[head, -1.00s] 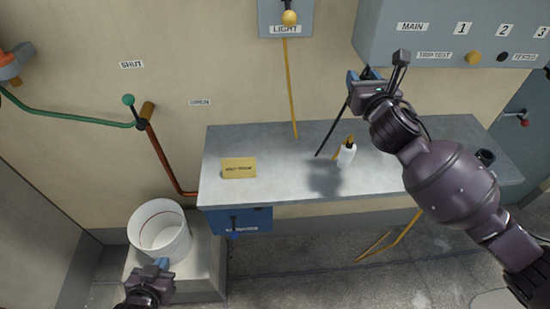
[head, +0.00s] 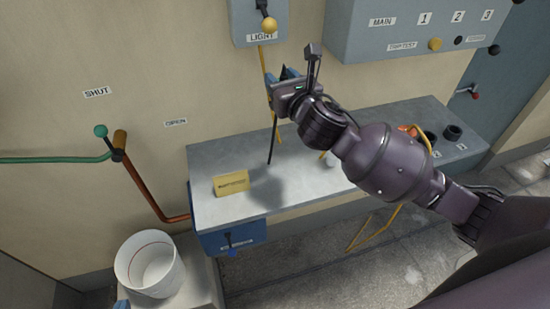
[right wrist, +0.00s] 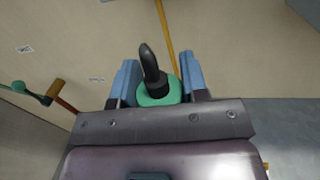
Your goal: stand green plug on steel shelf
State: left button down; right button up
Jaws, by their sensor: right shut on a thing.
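My right gripper (head: 289,74) is shut on the green plug (right wrist: 152,97), which shows between its blue fingers in the right wrist view. The plug has a green body with a black, slightly bent stem. In the head view the green body is hidden by the gripper, and a thin dark rod hangs below the gripper in front of the shelf. The steel shelf (head: 222,148) is a long grey ledge along the wall, below my right gripper. My left gripper (head: 122,304) barely shows at the bottom edge, so its opening cannot be told.
A yellow card (head: 232,183) stands near the shelf's left end. Dark round sockets (head: 452,132) sit at its right end. A white bucket (head: 150,265) stands low at left. A wall pipe with a green lever (head: 101,131), a light switch box (head: 259,20) and a control panel (head: 400,30) are around.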

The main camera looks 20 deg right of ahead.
notch_tip(320, 180, down, 19)
jog(key=b, duration=0.4)
jog(key=shift+d, duration=0.1)
jog(key=shift+f, duration=0.2)
jog(key=shift+f, duration=0.15)
jog(key=o, duration=0.9)
jog(key=shift+o, duration=0.3)
